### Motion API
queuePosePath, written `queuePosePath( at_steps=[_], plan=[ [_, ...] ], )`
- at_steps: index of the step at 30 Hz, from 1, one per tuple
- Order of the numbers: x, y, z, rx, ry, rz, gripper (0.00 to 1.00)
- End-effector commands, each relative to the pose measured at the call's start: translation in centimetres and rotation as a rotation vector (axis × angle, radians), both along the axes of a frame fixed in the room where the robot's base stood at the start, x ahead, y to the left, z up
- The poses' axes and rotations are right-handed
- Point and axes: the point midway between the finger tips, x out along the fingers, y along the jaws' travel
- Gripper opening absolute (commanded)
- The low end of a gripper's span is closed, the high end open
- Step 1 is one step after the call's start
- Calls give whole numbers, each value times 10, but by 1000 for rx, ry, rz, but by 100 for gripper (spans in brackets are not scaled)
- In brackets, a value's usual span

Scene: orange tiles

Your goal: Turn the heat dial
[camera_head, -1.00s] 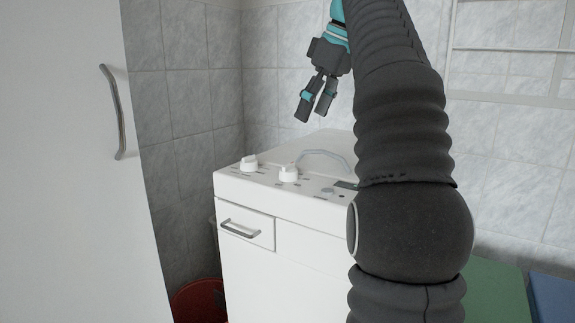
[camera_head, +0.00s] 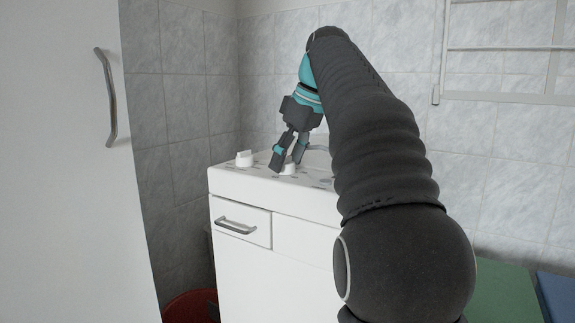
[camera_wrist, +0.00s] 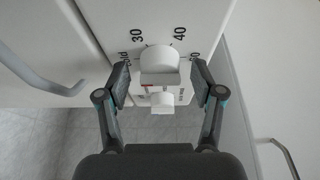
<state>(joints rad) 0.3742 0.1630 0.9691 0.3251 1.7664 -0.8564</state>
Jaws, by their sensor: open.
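The heat dial (camera_wrist: 158,62) is a white knob on the white washing machine's top panel (camera_wrist: 120,20), with 30 and 40 printed around it. In the wrist view it lies between the two open fingers of my gripper (camera_wrist: 159,82), with a gap on each side. In the head view my gripper (camera_head: 288,160) points down over this dial (camera_head: 288,169), which is partly hidden by the fingers. I cannot tell whether the fingers reach down around it.
A second white knob (camera_head: 244,158) stands to the left on the panel; it also shows in the wrist view (camera_wrist: 162,102). A drawer with a grey handle (camera_head: 237,226) is on the machine's front. A white door (camera_head: 60,160) is at left, a red bin (camera_head: 192,307) on the floor.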

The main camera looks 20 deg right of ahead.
Motion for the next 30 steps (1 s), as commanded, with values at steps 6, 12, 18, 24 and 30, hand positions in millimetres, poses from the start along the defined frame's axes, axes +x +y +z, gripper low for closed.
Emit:
queuePosePath(
  at_steps=[6, 12, 18, 24, 30],
  plan=[
    [1, 1, -2, 0, -1, 0, 67],
    [1, 1, -2, 0, -1, 0, 45],
    [1, 1, -2, -1, -1, 0, 7],
    [1, 1, -2, 0, 0, -12, 7],
    [0, 2, -1, -1, 0, -76, 7]
  ],
)
